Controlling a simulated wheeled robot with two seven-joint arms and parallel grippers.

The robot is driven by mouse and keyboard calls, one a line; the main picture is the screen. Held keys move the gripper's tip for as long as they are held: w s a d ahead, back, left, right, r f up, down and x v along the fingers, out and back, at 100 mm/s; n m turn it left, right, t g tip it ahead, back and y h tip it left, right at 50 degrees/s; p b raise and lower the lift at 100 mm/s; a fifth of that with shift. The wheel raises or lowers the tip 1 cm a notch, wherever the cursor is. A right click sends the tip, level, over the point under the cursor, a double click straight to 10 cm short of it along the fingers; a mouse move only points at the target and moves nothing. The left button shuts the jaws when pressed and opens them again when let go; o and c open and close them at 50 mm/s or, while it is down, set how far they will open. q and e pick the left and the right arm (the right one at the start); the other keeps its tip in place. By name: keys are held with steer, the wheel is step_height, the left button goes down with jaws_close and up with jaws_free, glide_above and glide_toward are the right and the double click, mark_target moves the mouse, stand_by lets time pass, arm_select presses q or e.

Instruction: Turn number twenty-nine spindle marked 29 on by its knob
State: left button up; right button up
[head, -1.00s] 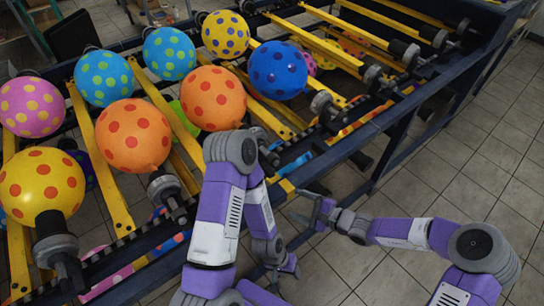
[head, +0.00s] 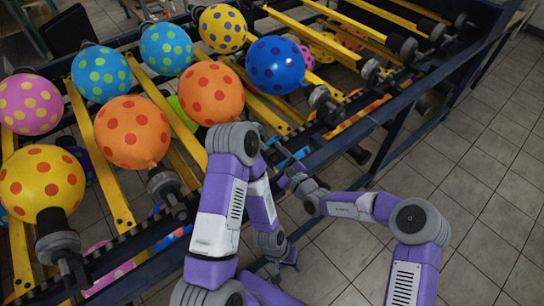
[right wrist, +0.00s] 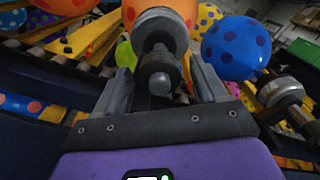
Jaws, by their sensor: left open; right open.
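In the right wrist view, a grey spindle with a round-ended knob (right wrist: 159,80) points at the camera, in front of an orange balloon (right wrist: 180,8). My right gripper (right wrist: 160,66) is open, with one finger on each side of this knob in the picture; I cannot tell whether they touch it. No number 29 is legible. In the head view my right gripper (head: 284,178) is beside the rack's front rail, partly hidden by my left arm. My left gripper (head: 286,262) is open and low over the floor, away from the spindles.
The dark blue rack (head: 390,140) holds yellow bars and several spindles with balloons. A blue dotted balloon (head: 277,65) is on the neighbouring spindle (head: 325,104), which also shows at right in the wrist view (right wrist: 282,94). The tiled floor (head: 475,200) at right is clear.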

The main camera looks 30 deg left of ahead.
steer(key=shift+w+a, duration=0.15)
steer(key=shift+a, duration=0.35)
steer(key=c, duration=1)
steer(key=shift+c, duration=0.2)
